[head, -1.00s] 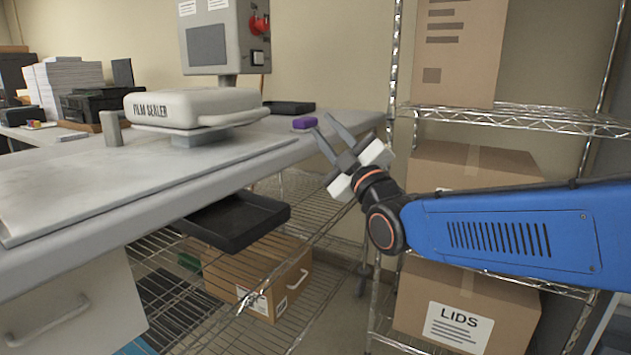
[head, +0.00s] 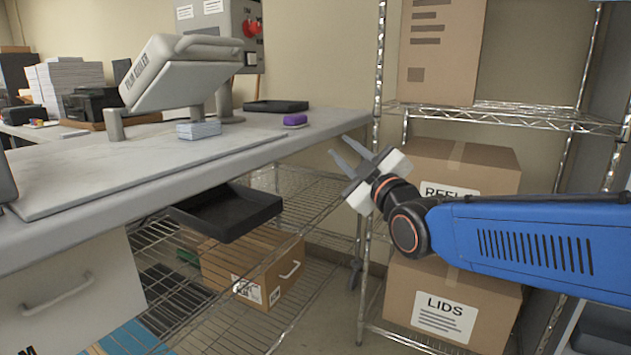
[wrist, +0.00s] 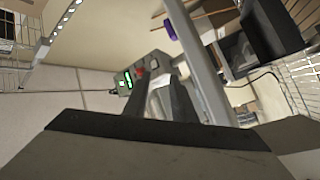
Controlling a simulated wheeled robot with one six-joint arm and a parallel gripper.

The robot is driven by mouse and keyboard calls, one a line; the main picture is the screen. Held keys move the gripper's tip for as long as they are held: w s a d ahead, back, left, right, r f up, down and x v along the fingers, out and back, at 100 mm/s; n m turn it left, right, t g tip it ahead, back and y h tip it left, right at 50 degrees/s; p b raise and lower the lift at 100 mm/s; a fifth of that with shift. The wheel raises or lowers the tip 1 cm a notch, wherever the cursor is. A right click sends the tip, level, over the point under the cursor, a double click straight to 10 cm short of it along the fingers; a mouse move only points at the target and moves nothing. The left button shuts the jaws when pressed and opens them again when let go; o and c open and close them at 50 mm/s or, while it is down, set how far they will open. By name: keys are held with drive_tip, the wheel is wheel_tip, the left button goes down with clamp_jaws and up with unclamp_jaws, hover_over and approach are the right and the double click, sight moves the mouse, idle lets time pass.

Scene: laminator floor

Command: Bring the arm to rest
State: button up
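My gripper (head: 341,147) is held out in front of the wire shelf, just past the right end of the bench. Its two grey fingers are apart with nothing between them. The fingers also show in the wrist view, pointing away from the camera. My blue arm reaches in from the right edge, bent at the wrist joint. The film sealer (head: 180,75) stands on the bench, its white lid tilted up. A pale blue block (head: 198,130) sits below the lid.
The bench (head: 90,210) has a purple block (head: 295,120) and a black tray (head: 275,106) near its right end. Another black tray (head: 228,212) sits below the bench. Cardboard boxes, one a LIDS box (head: 440,308), stand on the wire rack close behind my arm.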

drive_tip(key=s+d+f+m+g+h, duration=0.3)
drive_tip(key=s+d+f+m, duration=0.1)
drive_tip(key=d+f, duration=0.35)
drive_tip(key=s+d+f+m+g+h, duration=0.3)
drive_tip(key=s+d+f+m, duration=0.1)
drive_tip(key=d+f, duration=0.4)
drive_tip(key=s+d+f+m+g+h, duration=0.1)
drive_tip(key=s+d+f+m+g, duration=0.2)
drive_tip(key=s+f, duration=0.4)
drive_tip(key=s+d+f+m+g+h, duration=0.1)
drive_tip(key=s+d+f+m+g, duration=0.2)
drive_tip(key=s+f, duration=0.4)
drive_tip(key=s+d+g, duration=0.1)
drive_tip(key=s, duration=0.5)
drive_tip(key=shift+s+f+m+g+h, duration=0.3)
drive_tip(key=shift+g+h, duration=0.1)
